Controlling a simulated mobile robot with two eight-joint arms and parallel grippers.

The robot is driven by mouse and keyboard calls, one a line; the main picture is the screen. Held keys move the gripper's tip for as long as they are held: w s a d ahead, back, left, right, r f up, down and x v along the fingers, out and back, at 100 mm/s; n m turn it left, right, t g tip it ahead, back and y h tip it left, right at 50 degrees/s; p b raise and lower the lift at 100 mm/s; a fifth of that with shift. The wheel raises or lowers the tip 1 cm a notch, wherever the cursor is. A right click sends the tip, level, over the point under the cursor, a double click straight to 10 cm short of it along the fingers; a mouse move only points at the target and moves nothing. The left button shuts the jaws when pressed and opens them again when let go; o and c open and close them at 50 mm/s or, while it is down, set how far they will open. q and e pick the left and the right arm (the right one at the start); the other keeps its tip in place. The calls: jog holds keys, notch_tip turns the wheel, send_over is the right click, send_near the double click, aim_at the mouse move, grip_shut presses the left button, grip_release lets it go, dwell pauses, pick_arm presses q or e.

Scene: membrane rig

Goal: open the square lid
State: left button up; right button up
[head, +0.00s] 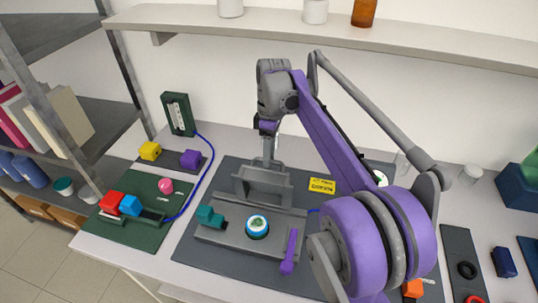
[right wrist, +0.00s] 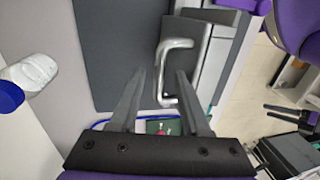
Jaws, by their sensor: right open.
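The grey square lid (head: 262,188) belongs to the grey rig in the middle of the dark mat. Its tilt is hard to judge in the head view. In the right wrist view the lid (right wrist: 185,32) carries a silver bar handle (right wrist: 160,72). My right gripper (head: 268,150) points down at the lid's back side. In the right wrist view its two open fingers (right wrist: 161,76) lie on either side of the handle's bar. Contact with the handle cannot be told. My left gripper is not in view.
On the rig are a teal block (head: 210,216), a round blue-rimmed dial (head: 257,226) and a purple lever (head: 290,252). A yellow label (head: 322,186) lies right of the lid. A green board (head: 130,215) with coloured blocks is at left. A shelf (head: 300,27) runs above.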

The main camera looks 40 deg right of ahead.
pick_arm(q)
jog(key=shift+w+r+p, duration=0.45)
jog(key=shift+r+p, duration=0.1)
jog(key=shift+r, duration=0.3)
pick_arm(e)
notch_tip(320, 180, up, 11)
jog(key=w+d, duration=0.1)
jog(key=shift+w+d+f, duration=0.2)
jog(key=shift+d, duration=0.1)
